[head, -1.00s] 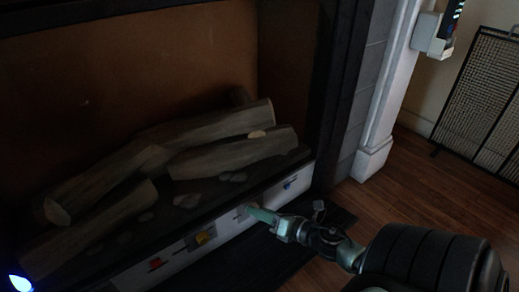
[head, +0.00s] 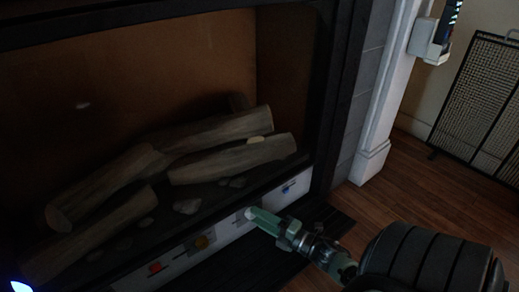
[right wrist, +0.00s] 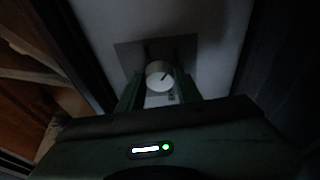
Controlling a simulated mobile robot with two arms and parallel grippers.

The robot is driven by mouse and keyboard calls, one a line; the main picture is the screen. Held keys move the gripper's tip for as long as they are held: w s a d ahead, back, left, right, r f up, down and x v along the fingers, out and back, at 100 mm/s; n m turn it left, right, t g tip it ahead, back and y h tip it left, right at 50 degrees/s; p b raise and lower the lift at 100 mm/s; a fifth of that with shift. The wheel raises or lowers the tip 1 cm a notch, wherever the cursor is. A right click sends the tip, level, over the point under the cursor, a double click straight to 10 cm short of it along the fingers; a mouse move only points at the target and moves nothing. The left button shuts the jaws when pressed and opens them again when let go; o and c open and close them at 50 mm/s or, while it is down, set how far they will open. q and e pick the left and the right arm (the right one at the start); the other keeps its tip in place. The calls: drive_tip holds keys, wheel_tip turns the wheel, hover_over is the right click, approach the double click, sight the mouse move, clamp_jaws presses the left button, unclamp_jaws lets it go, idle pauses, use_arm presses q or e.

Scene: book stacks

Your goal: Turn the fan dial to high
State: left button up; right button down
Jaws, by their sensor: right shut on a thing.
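In the right wrist view, my right gripper (right wrist: 158,88) is shut on a round white dial (right wrist: 159,74) with a dark pointer line, set on a grey plate. The pointer slants toward the lower right in that view. In the head view the fingers mostly cover this dial. Its setting marks are too dark to read. My left gripper is not in view.
A mesh screen (head: 483,105) stands at right, beyond clear wooden floor (head: 420,170).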

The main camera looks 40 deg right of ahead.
drive_tip(key=shift+a+m, duration=0.15)
drive_tip(key=shift+m, duration=0.35)
drive_tip(key=c, duration=1)
unclamp_jaws()
drive_tip(key=shift+o, duration=0.2)
